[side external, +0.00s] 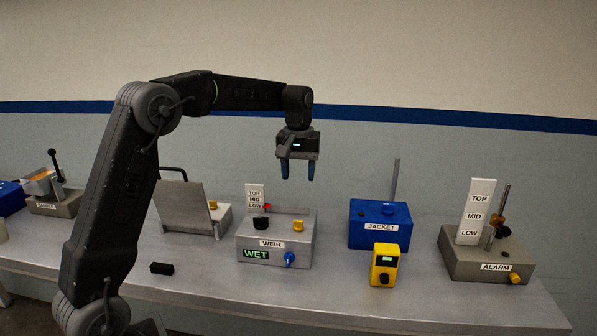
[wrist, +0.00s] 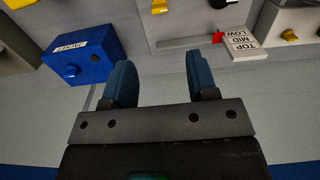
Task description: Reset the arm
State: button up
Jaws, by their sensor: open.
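My gripper (side external: 298,172) hangs from my bent arm, pointing down, in the air above and behind the right part of the grey WEIR box (side external: 253,240). Its two blue fingers are apart, with nothing between them. In the wrist view the open gripper (wrist: 160,80) also shows empty fingers, with the blue JACKET box (wrist: 85,52) to the left and the TOP/MID/LOW card (wrist: 244,46) to the right. The WEIR box has a lit green WET display, a blue knob and a yellow knob.
The blue JACKET box (side external: 380,226) with a rod and a yellow meter (side external: 384,265) stand right of WEIR. The grey ALARM box (side external: 487,262) is at far right, the SAMPLE box (side external: 55,205) at left. A small black block (side external: 161,268) lies near the front edge.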

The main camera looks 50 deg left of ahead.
dwell(0.3)
jog(key=s+d+r+m+t, duration=0.1)
jog(key=s+d+r+m, duration=0.1)
jog(key=s+d+r, duration=0.3)
jog(key=s+d+f+m+t, duration=0.2)
jog(key=s+d, duration=0.3)
jog(key=s, duration=0.6)
jog(key=s+d+f+m+t, duration=0.2)
jog(key=s+d+m, duration=0.3)
jog(key=s, duration=0.6)
jog(key=shift+d+f+t, duration=0.3)
jog(key=shift+d, duration=0.25)
